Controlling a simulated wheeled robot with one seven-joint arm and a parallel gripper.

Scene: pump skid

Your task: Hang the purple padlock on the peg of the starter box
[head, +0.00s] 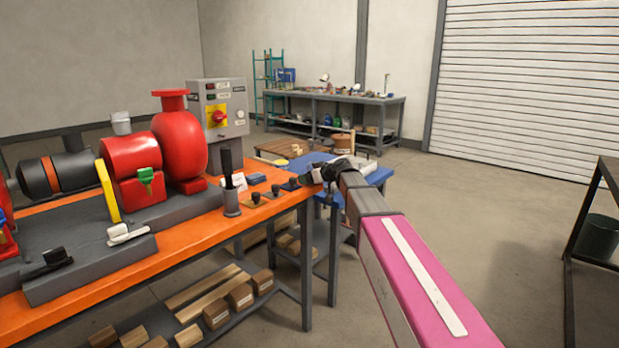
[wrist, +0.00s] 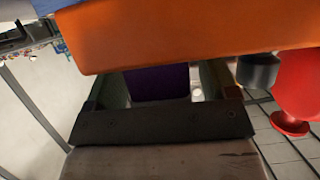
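My gripper (head: 322,172) is dark and small in the head view, near the right end of the bench, well to the right of the box and nearer to me. In the wrist view, the purple padlock (wrist: 158,83) shows as a dark purple block between the fingers, close to the palm. The gripper appears shut on it. An orange surface hides the padlock's far end and the fingertips. No padlock shows in the head view.
The orange bench (head: 190,250) carries a red pump (head: 180,140), a black-handled tool in a holder (head: 231,195) and several small dark pieces near its right end. A blue-topped table (head: 375,175) is behind my gripper.

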